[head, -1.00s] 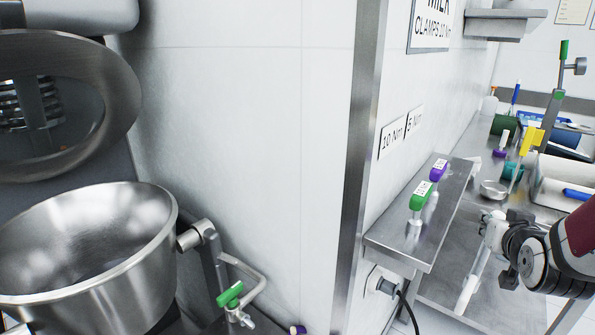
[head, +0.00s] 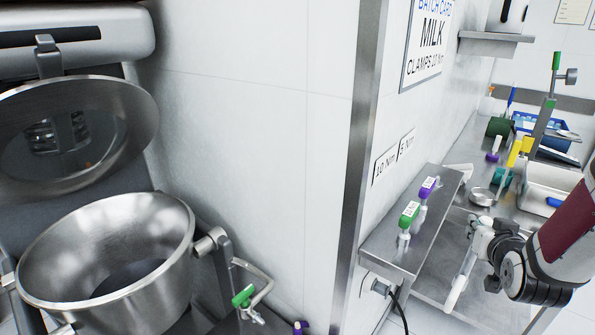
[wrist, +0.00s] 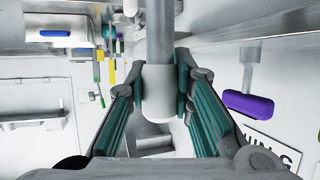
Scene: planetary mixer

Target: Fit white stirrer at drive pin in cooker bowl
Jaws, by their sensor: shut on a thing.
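The cooker bowl (head: 42,245) is a wide steel bowl at the lower left of the head view, tilted with its open mouth toward me. Its inside is partly visible, with a dark round patch low down; I cannot make out the drive pin. My gripper (head: 482,240) is far to the right of the bowl, by the steel bench. In the wrist view my gripper (wrist: 161,95) is shut, its teal pads on the white collar of the stirrer (wrist: 158,80). A grey shaft runs up from the collar. In the head view a white part of the stirrer (head: 459,285) slants down below the gripper.
A round steel lid (head: 75,180) is raised above the bowl. A wall corner with a metal edge strip (head: 362,150) stands between bowl and bench. A steel shelf (head: 395,245) holds a green-handled and a purple-handled tool beside my gripper. The bench (head: 455,215) carries several items.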

